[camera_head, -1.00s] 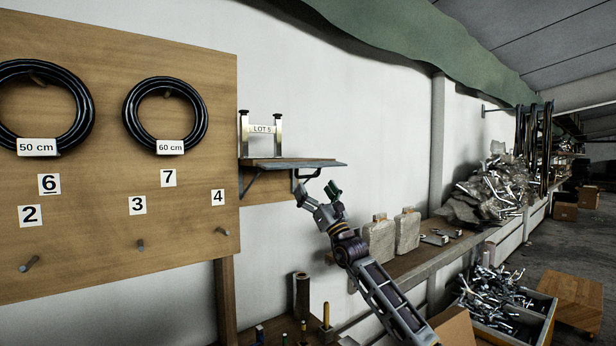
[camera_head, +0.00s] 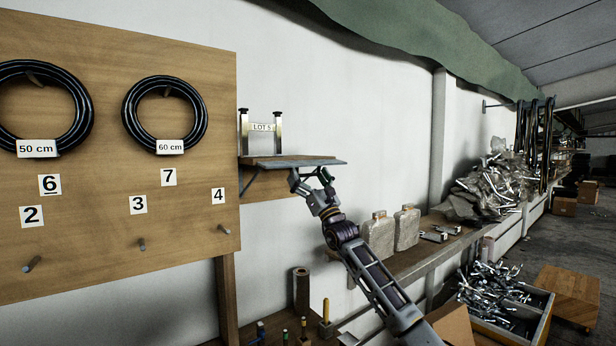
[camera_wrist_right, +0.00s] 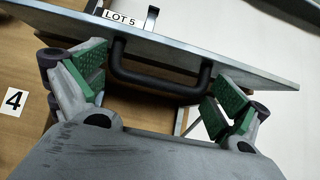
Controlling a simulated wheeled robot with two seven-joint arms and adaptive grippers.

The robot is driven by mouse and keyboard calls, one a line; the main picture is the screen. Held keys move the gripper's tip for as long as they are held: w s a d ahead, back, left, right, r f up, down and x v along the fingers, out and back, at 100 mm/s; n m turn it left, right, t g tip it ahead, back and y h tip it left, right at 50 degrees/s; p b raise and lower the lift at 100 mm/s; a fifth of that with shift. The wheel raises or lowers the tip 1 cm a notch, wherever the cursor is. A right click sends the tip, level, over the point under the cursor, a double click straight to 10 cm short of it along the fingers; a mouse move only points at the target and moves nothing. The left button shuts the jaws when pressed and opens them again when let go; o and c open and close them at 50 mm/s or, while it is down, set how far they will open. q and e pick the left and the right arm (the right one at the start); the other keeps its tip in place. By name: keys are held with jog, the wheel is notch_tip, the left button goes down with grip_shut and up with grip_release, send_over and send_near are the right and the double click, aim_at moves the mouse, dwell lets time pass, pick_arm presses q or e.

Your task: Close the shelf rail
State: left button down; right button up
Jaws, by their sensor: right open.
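The shelf rail is a small grey-edged wooden shelf (camera_head: 300,161) on the wall beside the pegboard, and its front edge (camera_wrist_right: 190,52) crosses the right wrist view. A black U-shaped handle (camera_wrist_right: 160,82) hangs from this edge. My right gripper (camera_head: 311,178) is just under the shelf's right end. In the right wrist view its green-padded fingers (camera_wrist_right: 155,90) are apart, one towards each end of the handle, with the handle across the gap. I cannot tell whether they touch it. The gripper partly hides the handle in the head view. My left gripper is not in view.
A LOT 5 holder (camera_head: 261,128) stands on the shelf. The pegboard (camera_head: 120,215) with black coils is at the left. A lower bench (camera_head: 425,258) carries two pale canisters (camera_head: 393,232) behind my right arm. A bin of metal parts (camera_head: 500,310) stands at lower right.

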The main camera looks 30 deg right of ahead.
jog(key=c, duration=0.7)
